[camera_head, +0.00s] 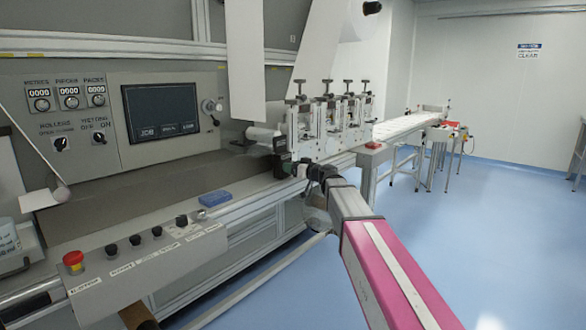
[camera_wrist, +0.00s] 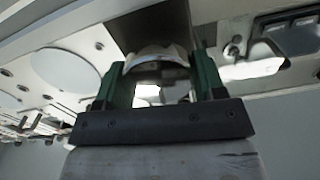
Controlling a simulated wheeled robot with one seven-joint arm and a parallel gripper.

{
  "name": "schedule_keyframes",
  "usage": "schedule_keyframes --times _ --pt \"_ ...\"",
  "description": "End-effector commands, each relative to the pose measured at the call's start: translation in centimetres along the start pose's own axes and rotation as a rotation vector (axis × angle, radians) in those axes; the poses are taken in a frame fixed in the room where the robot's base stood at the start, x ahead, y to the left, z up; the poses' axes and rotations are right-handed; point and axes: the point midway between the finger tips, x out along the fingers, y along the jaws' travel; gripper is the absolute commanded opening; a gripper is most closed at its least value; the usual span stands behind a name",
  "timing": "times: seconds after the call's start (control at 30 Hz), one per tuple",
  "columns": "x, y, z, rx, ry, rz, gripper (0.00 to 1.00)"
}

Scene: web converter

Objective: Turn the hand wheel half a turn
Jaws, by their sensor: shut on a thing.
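My gripper (camera_head: 280,150) reaches away to the front of the machine, beside the row of metal clamp units. In the wrist view its two green fingers (camera_wrist: 160,68) stand on either side of a pale, rounded metal piece (camera_wrist: 156,52), shut on it. This piece appears to be part of the hand wheel; only its curved near edge shows between the fingers. In the head view the gripper and my arm hide most of it, so its angle cannot be told.
Metal clamp units (camera_head: 333,120) stand just right of my gripper. A control ledge with a red emergency button (camera_head: 73,260) and black knobs runs along the front left. A blue box (camera_head: 215,198) lies on the ledge behind. The blue floor (camera_head: 500,240) at right is clear.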

Motion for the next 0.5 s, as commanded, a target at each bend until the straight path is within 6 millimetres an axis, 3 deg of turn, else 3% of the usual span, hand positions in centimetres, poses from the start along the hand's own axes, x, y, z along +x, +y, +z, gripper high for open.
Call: schedule_keyframes --times 0.5 --pt "-0.05 0.26 0.08 0.460 0.000 -0.001 0.40"
